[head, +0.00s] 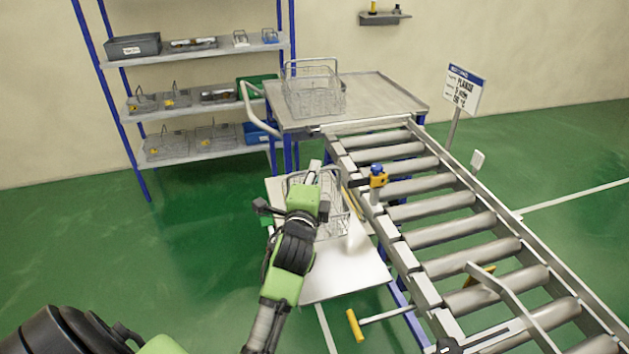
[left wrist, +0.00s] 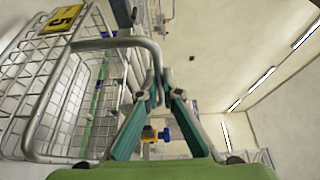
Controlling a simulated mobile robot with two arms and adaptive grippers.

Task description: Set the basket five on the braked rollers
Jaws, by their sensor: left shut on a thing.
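Basket five is a wire basket (head: 335,218) beside the left edge of the roller conveyor, over a white side table (head: 350,278). In the left wrist view the basket (left wrist: 62,95) fills the left side, with a yellow "5" tag (left wrist: 62,18) on its rim. My left gripper (head: 314,172) is shut on the basket's handle; in the wrist view its green fingers (left wrist: 156,88) close at the handle's bend. My arm hides part of the basket, and I cannot tell whether it touches the table. The rollers (head: 445,207) look empty. My right gripper is not in view.
A yellow-and-blue valve (head: 377,177) stands on the conveyor's near-left rail. A yellow-handled lever (head: 355,325) sticks out below. Another wire basket (head: 315,95) stands on the metal table (head: 385,92) at the conveyor's far end. A sign (head: 463,88) and a shelf rack (head: 195,101) stand behind.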

